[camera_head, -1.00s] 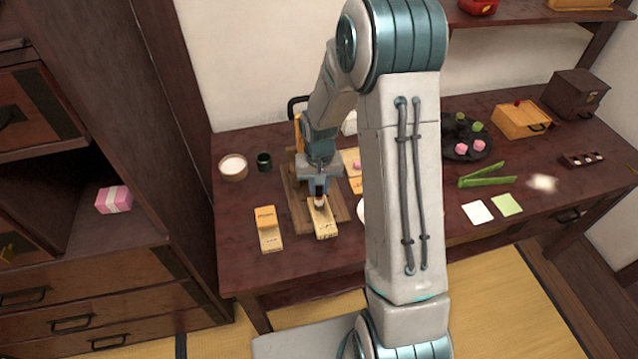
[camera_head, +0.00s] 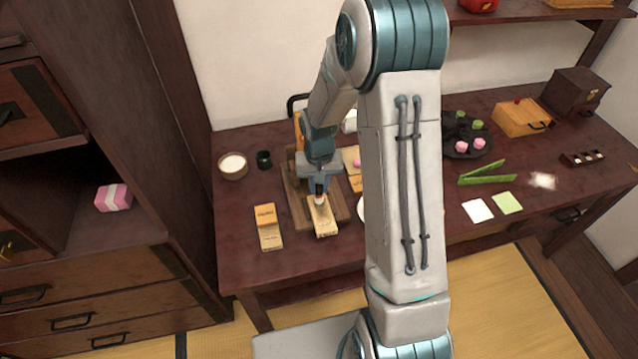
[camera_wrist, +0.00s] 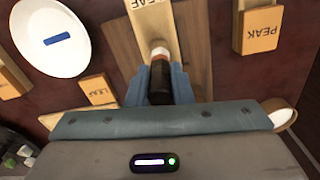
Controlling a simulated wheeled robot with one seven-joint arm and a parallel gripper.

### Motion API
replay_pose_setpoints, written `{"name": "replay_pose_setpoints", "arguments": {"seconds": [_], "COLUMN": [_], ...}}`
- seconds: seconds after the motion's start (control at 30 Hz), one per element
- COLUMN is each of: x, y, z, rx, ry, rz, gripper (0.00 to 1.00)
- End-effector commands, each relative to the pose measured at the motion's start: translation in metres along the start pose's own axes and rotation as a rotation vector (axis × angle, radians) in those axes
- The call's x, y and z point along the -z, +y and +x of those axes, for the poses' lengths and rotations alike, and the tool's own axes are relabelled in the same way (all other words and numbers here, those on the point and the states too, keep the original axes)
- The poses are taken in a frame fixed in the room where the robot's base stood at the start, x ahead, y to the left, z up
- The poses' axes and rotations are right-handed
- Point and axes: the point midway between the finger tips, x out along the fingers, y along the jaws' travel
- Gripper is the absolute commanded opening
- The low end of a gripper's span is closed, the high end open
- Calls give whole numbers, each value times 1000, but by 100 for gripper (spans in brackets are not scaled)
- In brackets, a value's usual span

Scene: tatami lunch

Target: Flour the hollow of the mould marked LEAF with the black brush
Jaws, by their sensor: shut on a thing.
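The mould marked LEAF (camera_wrist: 150,8) is a pale wooden block on a brown wooden board (camera_wrist: 118,40); it also shows in the head view (camera_head: 323,222). My gripper (camera_wrist: 160,88) is shut on the black brush (camera_wrist: 159,80), whose pale bristle end (camera_wrist: 159,52) points at the mould. In the head view my gripper (camera_head: 319,188) is over the near part of the board, with the brush tip at the mould's far end. I cannot tell whether the bristles touch the wood. The hollow is not clearly seen.
A white plate (camera_wrist: 28,40) is nearby. A bowl of white powder (camera_head: 233,162) and a dark cup (camera_head: 264,160) stand left of the board.

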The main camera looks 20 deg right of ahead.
Motion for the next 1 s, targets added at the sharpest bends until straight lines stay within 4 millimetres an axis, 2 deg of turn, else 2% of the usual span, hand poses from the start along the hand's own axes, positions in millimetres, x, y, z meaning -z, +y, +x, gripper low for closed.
{"name": "replay_pose_setpoints", "arguments": {"seconds": [1.0], "x": [0], "y": [0], "z": [16], "rx": [0], "ry": [0], "rz": [0], "gripper": [0]}}
